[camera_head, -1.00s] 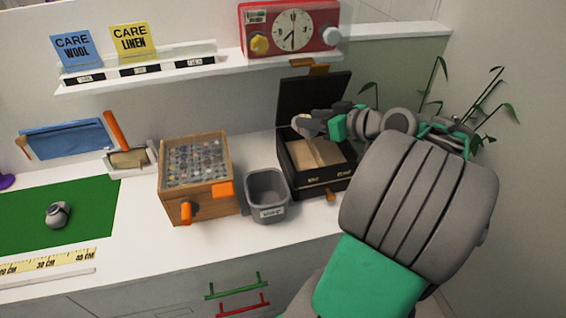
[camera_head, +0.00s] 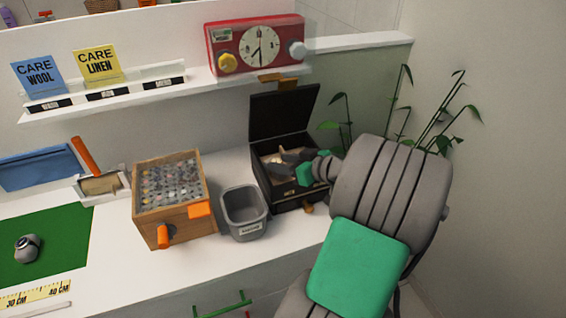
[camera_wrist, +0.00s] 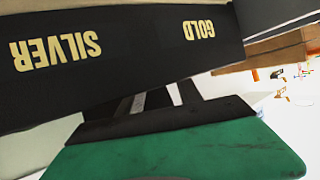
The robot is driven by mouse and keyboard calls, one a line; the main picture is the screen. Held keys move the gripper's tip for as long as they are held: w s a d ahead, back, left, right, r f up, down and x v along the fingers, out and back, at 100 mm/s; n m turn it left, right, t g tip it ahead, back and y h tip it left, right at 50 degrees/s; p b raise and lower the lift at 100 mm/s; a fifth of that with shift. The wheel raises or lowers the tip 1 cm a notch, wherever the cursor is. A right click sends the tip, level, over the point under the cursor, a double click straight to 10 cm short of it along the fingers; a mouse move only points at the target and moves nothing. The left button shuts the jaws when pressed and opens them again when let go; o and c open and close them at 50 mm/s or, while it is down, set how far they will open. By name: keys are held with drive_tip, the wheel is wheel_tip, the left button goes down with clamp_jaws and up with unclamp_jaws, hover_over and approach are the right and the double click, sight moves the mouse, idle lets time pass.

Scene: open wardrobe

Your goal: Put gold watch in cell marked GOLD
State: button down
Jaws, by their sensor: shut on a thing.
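The open black box (camera_head: 300,194) stands at the right end of the counter, lid raised at the back. Its front wall carries the labels SILVER (camera_wrist: 56,52) and GOLD (camera_wrist: 199,29), upside down in the wrist view. My gripper (camera_head: 281,160) reaches from the right into the top of the box. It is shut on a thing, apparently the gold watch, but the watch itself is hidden. In the wrist view the dark fingers (camera_wrist: 152,102) run up to the label wall, and their tips are out of sight. I cannot tell how deep they are in a cell.
A grey bin (camera_head: 245,222) and a wooden case (camera_head: 188,216) stand left of the box. A grey watch-like thing (camera_head: 27,248) lies on the green mat (camera_head: 70,238). A shelf with a red clock (camera_head: 258,44) is above. Plants (camera_head: 437,125) stand behind my arm.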

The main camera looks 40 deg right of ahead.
drive_tip(key=c, duration=1.1)
unclamp_jaws()
drive_tip(key=shift+s+r, duration=0.15)
drive_tip(key=v, duration=1.1)
drive_tip(key=shift+s+d+r, duration=0.1)
drive_tip(key=shift+s+d, duration=0.05)
drive_tip(key=shift+s, duration=0.15)
